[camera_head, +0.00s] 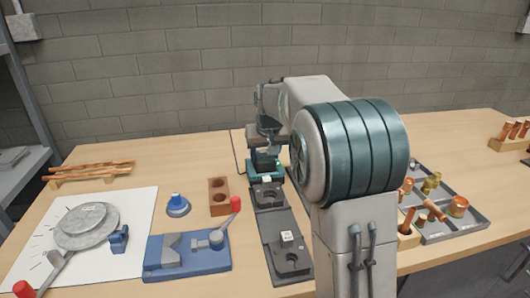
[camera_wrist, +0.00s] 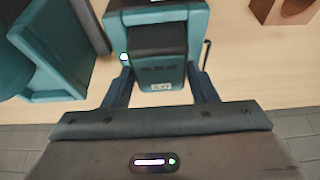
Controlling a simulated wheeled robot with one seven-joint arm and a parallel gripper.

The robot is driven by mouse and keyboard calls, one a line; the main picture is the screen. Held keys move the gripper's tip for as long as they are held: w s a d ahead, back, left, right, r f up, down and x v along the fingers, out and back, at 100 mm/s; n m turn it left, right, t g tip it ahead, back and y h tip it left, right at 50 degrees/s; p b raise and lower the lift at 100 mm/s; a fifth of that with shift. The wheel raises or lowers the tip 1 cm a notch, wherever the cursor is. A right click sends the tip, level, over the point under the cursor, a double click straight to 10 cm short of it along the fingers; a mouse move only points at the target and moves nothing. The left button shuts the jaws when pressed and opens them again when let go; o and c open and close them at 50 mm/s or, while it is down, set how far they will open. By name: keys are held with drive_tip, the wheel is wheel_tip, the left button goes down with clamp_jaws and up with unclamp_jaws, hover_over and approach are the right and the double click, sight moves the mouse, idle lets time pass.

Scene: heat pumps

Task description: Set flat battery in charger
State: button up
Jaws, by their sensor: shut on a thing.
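My gripper (camera_wrist: 161,82) is shut on the flat battery (camera_wrist: 160,40), a dark block with a vented end and a pale label, with one finger at each side. The teal charger (camera_wrist: 184,15) shows around and beyond it, with a small white light on one side. I cannot tell whether the battery is fully seated or just above the bay. In the head view, my gripper (camera_head: 268,138) is over the charger (camera_head: 264,168) at the back of the table, left of my arm, which hides part of it.
Dark grey plates (camera_head: 273,222) run from the charger towards me. A brown holed block (camera_head: 219,207), a blue fixture (camera_head: 172,274) with a red-knobbed lever and a white sheet (camera_head: 140,207) lie left. A compartmented tray (camera_head: 468,226) with copper parts is right. A teal-and-dark thing (camera_wrist: 45,70) is close beside the charger.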

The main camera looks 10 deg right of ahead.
drive_tip(key=shift+f, duration=0.1)
drive_tip(key=o, duration=1.3)
drive_tip(key=p+v, duration=0.1)
drive_tip(key=v, duration=1.2)
drive_tip(key=shift+g, duration=0.9)
drive_tip(key=s+f+p, duration=0.2)
drive_tip(key=s+p, duration=0.1)
drive_tip(key=s, duration=0.6)
drive_tip(key=s+f+p, duration=0.2)
drive_tip(key=s+p, duration=0.1)
drive_tip(key=s, duration=0.7)
drive_tip(key=s+f+p, duration=0.3)
drive_tip(key=s, duration=0.6)
drive_tip(key=shift+s, duration=0.35)
